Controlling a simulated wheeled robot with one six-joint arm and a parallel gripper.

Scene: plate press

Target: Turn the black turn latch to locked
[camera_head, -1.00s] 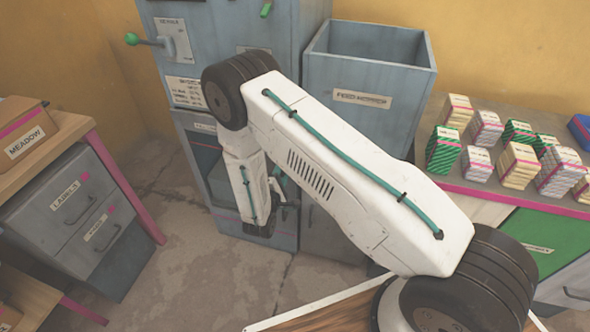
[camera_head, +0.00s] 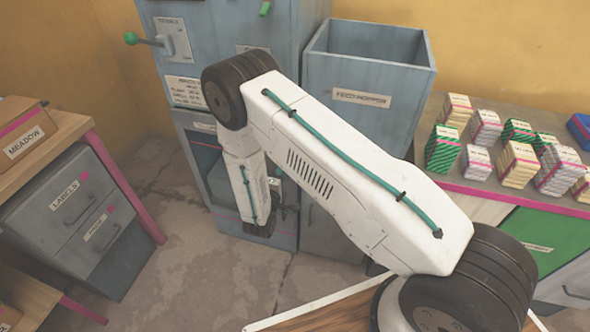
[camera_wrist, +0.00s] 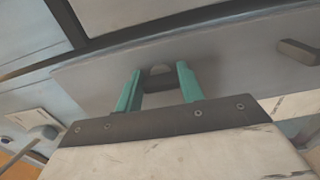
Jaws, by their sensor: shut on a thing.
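My gripper (camera_wrist: 160,68) shows in the wrist view with its two teal fingers on either side of a small dark rounded piece, which looks like the black turn latch (camera_wrist: 159,71), set on a grey panel. The fingers hide part of the latch, and I cannot read its angle or any locked mark. In the head view my white arm reaches down to the lower front of the blue-grey press (camera_head: 235,75). The fingers and the latch are hidden there behind my forearm and wrist.
A dark bar-like piece (camera_wrist: 298,52) sticks out of the panel on the right in the wrist view. The feed hopper (camera_head: 365,75) stands right of the press. A grey drawer cabinet (camera_head: 75,215) is at left, with clear floor between. Stacked packs (camera_head: 517,160) lie on the right counter.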

